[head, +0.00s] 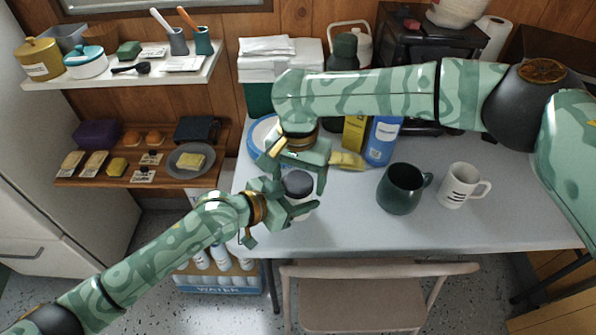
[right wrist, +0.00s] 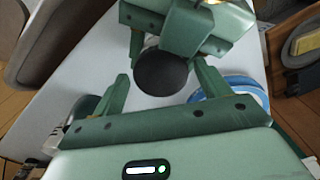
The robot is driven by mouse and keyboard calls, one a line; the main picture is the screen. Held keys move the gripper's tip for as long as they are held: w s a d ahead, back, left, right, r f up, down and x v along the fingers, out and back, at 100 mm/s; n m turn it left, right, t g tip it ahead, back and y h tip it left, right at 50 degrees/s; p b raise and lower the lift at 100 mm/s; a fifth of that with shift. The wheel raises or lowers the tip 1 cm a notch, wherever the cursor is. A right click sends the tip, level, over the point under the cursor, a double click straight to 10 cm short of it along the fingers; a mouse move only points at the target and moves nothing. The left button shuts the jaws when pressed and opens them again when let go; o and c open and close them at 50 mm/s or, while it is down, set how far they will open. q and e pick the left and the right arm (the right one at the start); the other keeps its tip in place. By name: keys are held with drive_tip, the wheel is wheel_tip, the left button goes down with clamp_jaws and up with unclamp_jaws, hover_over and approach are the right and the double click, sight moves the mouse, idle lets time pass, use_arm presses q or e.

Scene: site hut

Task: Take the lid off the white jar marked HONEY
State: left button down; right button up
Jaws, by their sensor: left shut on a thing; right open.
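The jar's round dark lid (head: 299,183) shows near the table's left front edge, with a little of the pale jar (head: 302,205) below it. Any marking on the jar is hidden. My left gripper (head: 293,203) is shut on the jar's body from the front left. My right gripper (head: 296,174) is open above, its fingers on either side of the lid. In the right wrist view the dark lid (right wrist: 162,73) lies between and beyond the open fingers of my right gripper (right wrist: 163,90), apart from them. The left gripper (right wrist: 190,30) shows behind it.
A dark green mug (head: 399,190) and a white mug (head: 463,187) stand to the right on the table (head: 350,228). A blue bottle (head: 382,142), a yellow box (head: 354,133) and a blue-rimmed plate (head: 262,131) are behind. A chair (head: 365,300) is in front.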

drive_tip(key=c, duration=1)
drive_tip(key=o, duration=1.1)
drive_tip(key=shift+r, duration=2.3)
use_arm(q)
drive_tip(key=shift+c, duration=2.2)
unclamp_jaws()
